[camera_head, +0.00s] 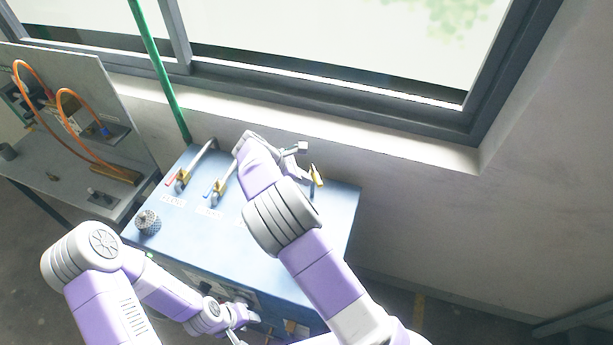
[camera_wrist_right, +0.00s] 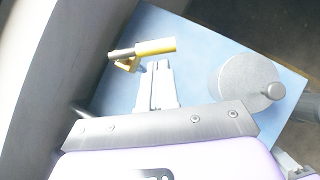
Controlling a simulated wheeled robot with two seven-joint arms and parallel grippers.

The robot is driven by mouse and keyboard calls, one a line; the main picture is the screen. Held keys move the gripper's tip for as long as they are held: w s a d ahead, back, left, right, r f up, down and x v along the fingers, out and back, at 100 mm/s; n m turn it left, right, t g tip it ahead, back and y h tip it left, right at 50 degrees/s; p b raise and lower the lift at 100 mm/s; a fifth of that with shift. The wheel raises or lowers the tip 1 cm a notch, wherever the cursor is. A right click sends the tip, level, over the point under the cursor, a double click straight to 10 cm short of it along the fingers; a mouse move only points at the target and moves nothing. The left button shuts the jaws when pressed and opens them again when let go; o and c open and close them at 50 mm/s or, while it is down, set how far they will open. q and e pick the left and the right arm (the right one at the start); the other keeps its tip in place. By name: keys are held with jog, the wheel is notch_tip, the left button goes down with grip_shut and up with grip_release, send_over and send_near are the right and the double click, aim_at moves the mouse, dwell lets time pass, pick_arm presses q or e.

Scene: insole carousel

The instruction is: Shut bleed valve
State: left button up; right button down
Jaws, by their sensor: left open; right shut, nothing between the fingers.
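A valve with a yellow handle (camera_head: 318,175) stands at the right end of the blue cabinet top; in the right wrist view its yellow handle (camera_wrist_right: 157,46) lies crosswise just beyond my fingertips. Valves with a red handle (camera_head: 170,180) and a blue handle (camera_head: 208,189) stand further left. I cannot read which label names the bleed valve. My right gripper (camera_head: 303,147) is shut and empty beside the yellow-handled valve; its fingers show in the wrist view (camera_wrist_right: 157,68). Contact is unclear. My left gripper (camera_head: 240,330) is open, low at the cabinet's front.
The blue cabinet (camera_head: 340,215) stands below a window wall (camera_head: 400,150). A dark knurled knob (camera_head: 148,222) sits at its left front. A grey round part (camera_wrist_right: 250,80) is right of my fingers in the wrist view. A green pipe (camera_head: 165,80) rises behind. A panel with orange hoses (camera_head: 75,100) stands left.

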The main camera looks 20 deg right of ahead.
jog(key=shift+d+f, duration=0.1)
jog(key=shift+d, duration=0.35)
jog(key=shift+s+d+n+t, duration=0.1)
jog(key=shift+d+n+t, duration=0.1)
jog(key=shift+n+t, duration=0.3)
